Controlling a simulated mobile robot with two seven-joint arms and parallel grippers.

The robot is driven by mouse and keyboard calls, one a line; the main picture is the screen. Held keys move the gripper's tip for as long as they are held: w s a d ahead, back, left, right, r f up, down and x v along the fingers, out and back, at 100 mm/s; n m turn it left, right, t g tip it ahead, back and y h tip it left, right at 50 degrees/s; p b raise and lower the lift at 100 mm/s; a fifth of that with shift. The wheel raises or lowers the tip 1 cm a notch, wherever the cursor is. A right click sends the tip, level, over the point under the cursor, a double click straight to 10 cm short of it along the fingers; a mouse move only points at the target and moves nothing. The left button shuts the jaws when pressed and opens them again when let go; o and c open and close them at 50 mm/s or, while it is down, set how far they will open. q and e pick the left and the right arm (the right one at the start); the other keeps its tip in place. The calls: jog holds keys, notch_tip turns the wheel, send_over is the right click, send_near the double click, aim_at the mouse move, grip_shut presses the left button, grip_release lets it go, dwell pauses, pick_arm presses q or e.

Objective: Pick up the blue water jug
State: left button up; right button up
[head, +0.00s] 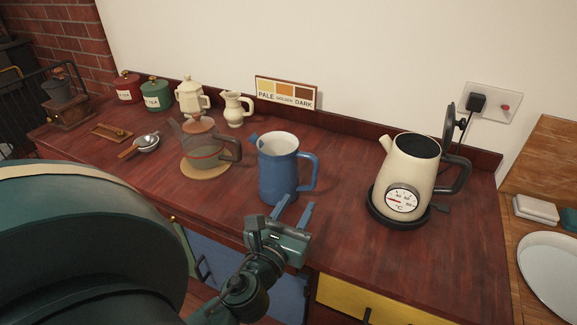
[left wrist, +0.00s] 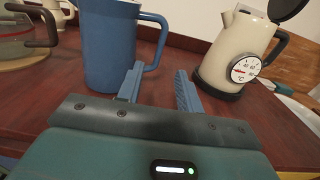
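The blue water jug (head: 278,170) stands upright on the dark red wooden counter, its spout to the left and its handle to the right. My left gripper (head: 293,211) is open and empty, low in front of the jug near the counter's front edge. In the left wrist view the jug (left wrist: 108,45) is at the upper left, with its handle above the fingers. The two fingers of the left gripper (left wrist: 160,90) are apart with nothing between them. The jug's top is cut off in that view. My right gripper is not in view.
A glass teapot (head: 206,146) on a round mat stands just left of the jug. A cream kettle (head: 408,165) with a dial stands on a black base to the right. Canisters, a cream pitcher (head: 236,108) and a colour sign (head: 286,92) line the back. Counter between jug and kettle is clear.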

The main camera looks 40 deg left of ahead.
aim_at(314, 175)
pick_arm(q)
jog(key=p+x, duration=0.2)
jog(key=x, duration=0.9)
jog(key=shift+w+a, duration=0.1)
jog(key=shift+w, duration=0.1)
grip_shut()
dwell(1.0)
jog(key=shift+r, duration=0.2)
